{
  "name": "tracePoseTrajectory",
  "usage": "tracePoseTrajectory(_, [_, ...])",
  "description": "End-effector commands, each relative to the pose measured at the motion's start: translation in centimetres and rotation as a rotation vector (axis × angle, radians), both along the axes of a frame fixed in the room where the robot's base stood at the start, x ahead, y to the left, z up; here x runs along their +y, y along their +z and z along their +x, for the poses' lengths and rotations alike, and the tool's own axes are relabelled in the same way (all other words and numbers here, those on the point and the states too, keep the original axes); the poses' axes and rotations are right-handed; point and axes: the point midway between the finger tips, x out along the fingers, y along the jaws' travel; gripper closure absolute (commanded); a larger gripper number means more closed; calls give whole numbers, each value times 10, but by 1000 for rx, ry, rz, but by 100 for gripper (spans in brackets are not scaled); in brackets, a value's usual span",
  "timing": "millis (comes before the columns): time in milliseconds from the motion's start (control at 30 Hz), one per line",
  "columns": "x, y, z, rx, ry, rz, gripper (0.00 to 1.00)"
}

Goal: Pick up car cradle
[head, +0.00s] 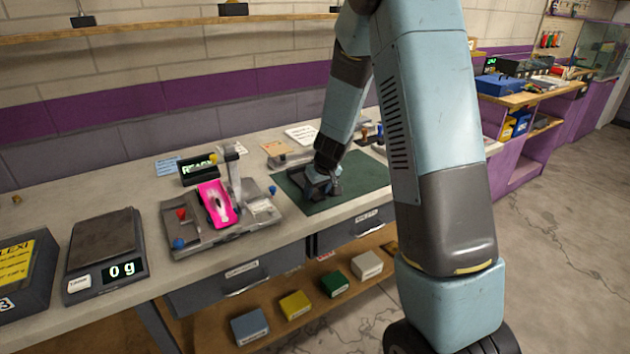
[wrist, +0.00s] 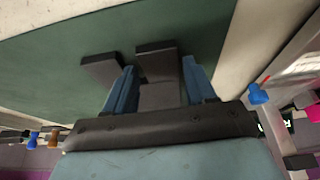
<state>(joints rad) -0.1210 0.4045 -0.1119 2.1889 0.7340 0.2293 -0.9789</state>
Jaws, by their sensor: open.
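A dark grey block-like piece, which looks like the car cradle (wrist: 158,62), sits on the green mat (wrist: 60,85) in the wrist view. It has two raised blocks; one lies between my blue fingers, the other just outside the left finger. My gripper (wrist: 157,85) is open, with a finger on either side of that block. I cannot tell whether they touch it. In the head view my gripper (head: 327,178) is low over the green mat (head: 350,180), and the cradle is mostly hidden by it.
Left of the mat, a grey fixture (head: 185,236) with coloured knobs holds a pink car (head: 216,204). A scale (head: 103,245) reading 0 g and a dark bin (head: 22,275) stand farther left. Small items stand behind the mat. The mat's right part is clear.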

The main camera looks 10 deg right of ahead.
Motion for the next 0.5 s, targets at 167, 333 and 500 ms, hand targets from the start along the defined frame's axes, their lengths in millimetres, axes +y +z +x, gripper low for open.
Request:
tracePoseTrajectory(167, [0, -1, 0, 0, 0, 0, 45])
tracePoseTrajectory(333, [0, -1, 0, 0, 0, 0, 55])
tracePoseTrajectory(500, [0, -1, 0, 0, 0, 0, 72])
